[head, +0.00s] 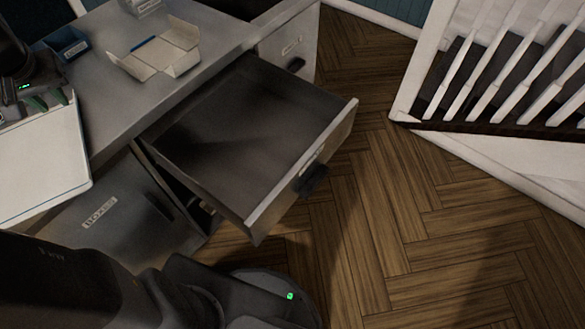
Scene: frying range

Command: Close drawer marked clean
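An open drawer (245,140) is pulled far out of the grey metal counter and looks empty. Its front carries a dark handle (314,181) and a small pale label (312,160) that I cannot read at this angle. My gripper (49,100) is at the far left edge, over the white board, well away from the drawer. Its two green fingertips look a little apart with nothing seen between them. Part of it is cut off by the picture edge.
Another drawer front (285,50) with an unreadable label sits further back. A lower front (110,215) reads "BOXES". A white slatted rack (505,75) stands right. Wooden floor (420,220) between is clear.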

